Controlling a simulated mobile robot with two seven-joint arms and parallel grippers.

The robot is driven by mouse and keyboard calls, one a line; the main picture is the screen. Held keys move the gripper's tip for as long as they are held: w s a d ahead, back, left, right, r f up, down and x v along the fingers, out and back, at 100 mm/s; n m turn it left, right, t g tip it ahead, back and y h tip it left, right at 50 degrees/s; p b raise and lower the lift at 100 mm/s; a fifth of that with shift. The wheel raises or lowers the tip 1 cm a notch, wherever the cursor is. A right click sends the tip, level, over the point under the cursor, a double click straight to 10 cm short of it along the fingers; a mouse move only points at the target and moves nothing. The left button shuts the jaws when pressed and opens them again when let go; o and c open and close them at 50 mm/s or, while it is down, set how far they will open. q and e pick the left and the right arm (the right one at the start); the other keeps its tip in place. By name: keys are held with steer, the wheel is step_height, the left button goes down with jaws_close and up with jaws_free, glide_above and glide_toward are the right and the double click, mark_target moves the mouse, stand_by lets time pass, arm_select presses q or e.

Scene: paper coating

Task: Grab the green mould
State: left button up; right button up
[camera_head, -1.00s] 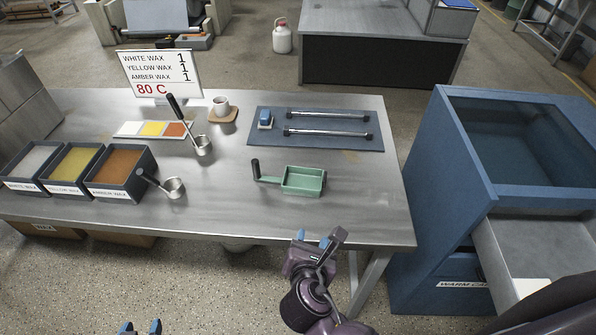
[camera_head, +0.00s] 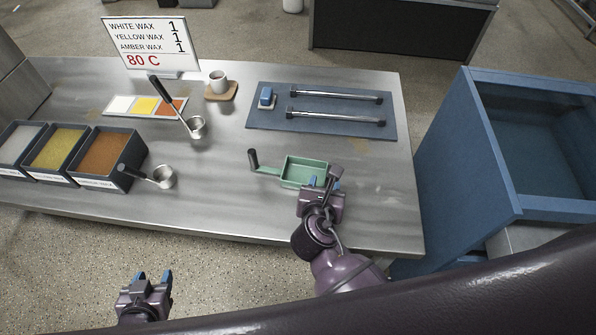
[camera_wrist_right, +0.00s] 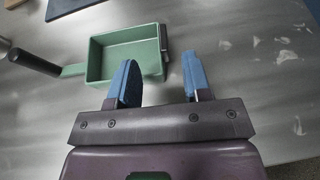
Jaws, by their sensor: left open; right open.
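My right gripper (camera_head: 323,180) is open and empty at the mould's near right corner. In the right wrist view its blue fingertips (camera_wrist_right: 161,75) are apart with bare table between them. My left gripper (camera_head: 153,280) is open and empty, in front of the table's near edge.
Wax trays (camera_head: 95,155) stand at the left with two metal ladles (camera_head: 163,176) near them. A blue mat (camera_head: 320,120) with two rods lies behind the mould. A cup (camera_head: 217,79) and a sign (camera_head: 150,45) stand further back. A blue cabinet (camera_head: 462,150) is at the right.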

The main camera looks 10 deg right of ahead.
steer(key=shift+x, duration=2.85)
steer(key=shift+d, duration=0.1)
jaws_close()
